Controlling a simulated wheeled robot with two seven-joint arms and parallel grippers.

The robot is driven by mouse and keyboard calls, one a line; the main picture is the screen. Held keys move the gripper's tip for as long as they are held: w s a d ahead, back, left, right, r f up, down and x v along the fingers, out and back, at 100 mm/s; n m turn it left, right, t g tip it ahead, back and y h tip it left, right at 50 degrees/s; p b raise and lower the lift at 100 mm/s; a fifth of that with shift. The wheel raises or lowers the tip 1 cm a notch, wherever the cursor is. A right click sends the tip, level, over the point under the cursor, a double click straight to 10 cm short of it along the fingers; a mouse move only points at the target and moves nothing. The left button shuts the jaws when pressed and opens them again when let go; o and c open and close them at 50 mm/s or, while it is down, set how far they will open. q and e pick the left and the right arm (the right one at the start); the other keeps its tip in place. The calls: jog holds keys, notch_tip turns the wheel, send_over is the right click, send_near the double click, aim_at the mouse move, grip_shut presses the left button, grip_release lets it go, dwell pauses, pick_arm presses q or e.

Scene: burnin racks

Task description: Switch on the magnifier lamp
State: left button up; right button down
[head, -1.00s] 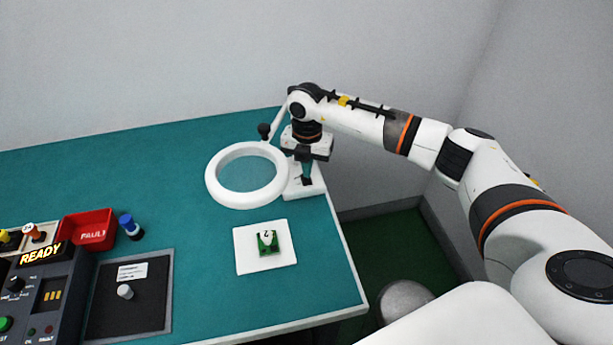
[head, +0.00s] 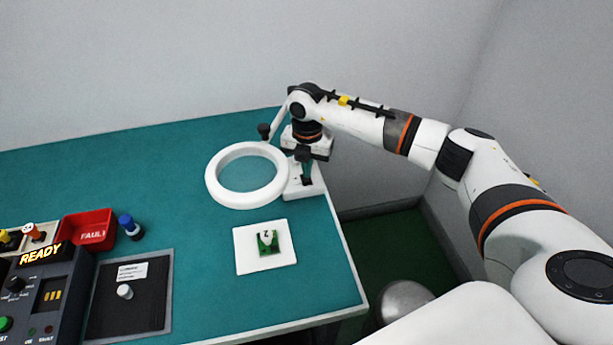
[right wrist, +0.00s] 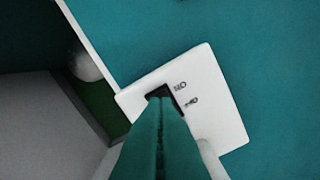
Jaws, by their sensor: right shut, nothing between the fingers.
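The magnifier lamp has a white ring (head: 212,182) around a lens, held over the green table on an arm. Its white base (head: 312,189) stands at the table's right edge. In the right wrist view, the base (right wrist: 225,110) carries a black switch part (right wrist: 158,93) with small dark markings beside it. My right gripper (head: 306,180) points down over the base, shut and empty. Its green fingertips (right wrist: 160,103) are together at the black part and cover much of it. I cannot tell whether they touch it. No light shows from the ring. My left gripper is out of view.
A white pad (head: 246,262) with a green circuit board (head: 268,243) lies in front of the ring. A red fault bin (head: 88,231), a blue-capped bottle (head: 131,228), a dark mat (head: 130,310) and a control box (head: 48,290) reading READY stand at the left.

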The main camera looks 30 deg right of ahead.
aim_at(307, 180)
jog(key=shift+f+b, duration=0.75)
jog(key=shift+f, duration=0.3)
dwell(0.4)
jog(key=shift+s+r, duration=0.1)
jog(key=shift+r, duration=0.1)
jog(key=shift+r+p, duration=2.55)
jog(key=shift+r, duration=0.85)
jog(key=shift+f, duration=0.1)
